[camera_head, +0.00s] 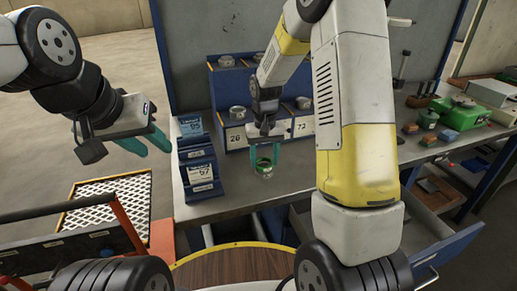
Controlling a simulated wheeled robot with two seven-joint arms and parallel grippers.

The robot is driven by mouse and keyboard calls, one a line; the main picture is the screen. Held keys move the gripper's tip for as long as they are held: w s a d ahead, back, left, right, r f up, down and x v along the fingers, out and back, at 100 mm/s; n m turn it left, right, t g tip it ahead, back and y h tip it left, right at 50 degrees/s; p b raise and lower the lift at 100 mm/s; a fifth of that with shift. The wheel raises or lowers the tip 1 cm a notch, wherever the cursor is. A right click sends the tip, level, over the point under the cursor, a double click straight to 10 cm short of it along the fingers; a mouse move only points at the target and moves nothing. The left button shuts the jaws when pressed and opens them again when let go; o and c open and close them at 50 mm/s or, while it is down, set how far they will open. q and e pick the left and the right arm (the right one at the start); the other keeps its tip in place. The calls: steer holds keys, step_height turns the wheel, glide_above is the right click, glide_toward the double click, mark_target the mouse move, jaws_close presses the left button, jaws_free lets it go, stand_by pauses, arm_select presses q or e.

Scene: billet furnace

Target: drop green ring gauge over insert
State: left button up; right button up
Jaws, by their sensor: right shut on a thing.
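A small green ring gauge (264,164) is between the teal fingers of my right gripper (264,160), over the grey bench in the middle of the view. The gripper points down and is shut on the ring. A small pale metal piece shows at the ring's lower edge; I cannot tell whether it is the insert or part of the ring, nor whether the ring touches the bench. My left gripper (147,145) hangs at the left, clear of the bench, with its teal fingers apart and nothing between them.
A blue rack (222,88) with metal pieces and number cards 26 and 72 stands behind the ring. A blue display stand (197,165) is to its left. A green box (464,113) and small blocks lie at the right. An open drawer (428,235) juts out below the bench (235,202).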

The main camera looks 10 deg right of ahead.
steer(key=shift+f, duration=0.6)
stand_by(0.3)
steer(key=o, duration=1.2)
steer(key=shift+r, duration=0.15)
step_height(320, 180, up, 11)
stand_by(0.3)
